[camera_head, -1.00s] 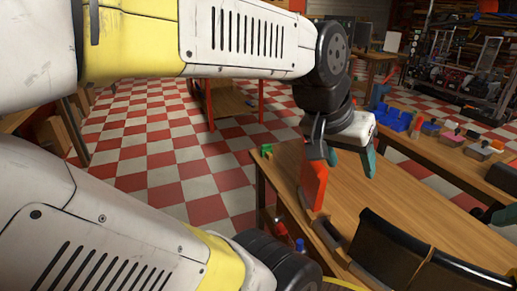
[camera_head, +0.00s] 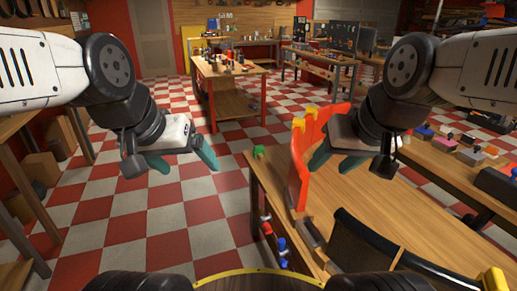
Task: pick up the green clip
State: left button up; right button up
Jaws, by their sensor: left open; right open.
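The green clip (camera_head: 259,152) is small and sits at the far left corner of the wooden table (camera_head: 410,205). My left gripper (camera_head: 184,162) is open and empty, left of the clip and over the checkered floor in the picture, apart from it. My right gripper (camera_head: 338,164) is open, right of the clip above the table. The orange curved panel (camera_head: 300,165) stands between my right gripper and the clip. Whether the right gripper touches the panel I cannot tell.
Yellow clips (camera_head: 298,124) sit on top of the orange panels. Red and blue clamps (camera_head: 282,245) hang along the table's left side. The checkered floor (camera_head: 170,215) left of the table is clear.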

aim_at(260, 149)
jog(key=z, duration=1.2)
jog(key=i+j, duration=0.15)
jog(key=j, duration=0.35)
jog(key=i+j+z, duration=0.15)
jog(key=j, duration=0.4)
jog(key=i+j, duration=0.1)
jog(key=j, duration=0.45)
jog(key=i+j+z, duration=0.15)
jog(key=j, duration=0.35)
jog(key=i+j, duration=0.1)
jog(key=j, duration=0.45)
jog(key=i+j+z, duration=0.15)
jog(key=j, duration=0.4)
jog(key=k, duration=0.05)
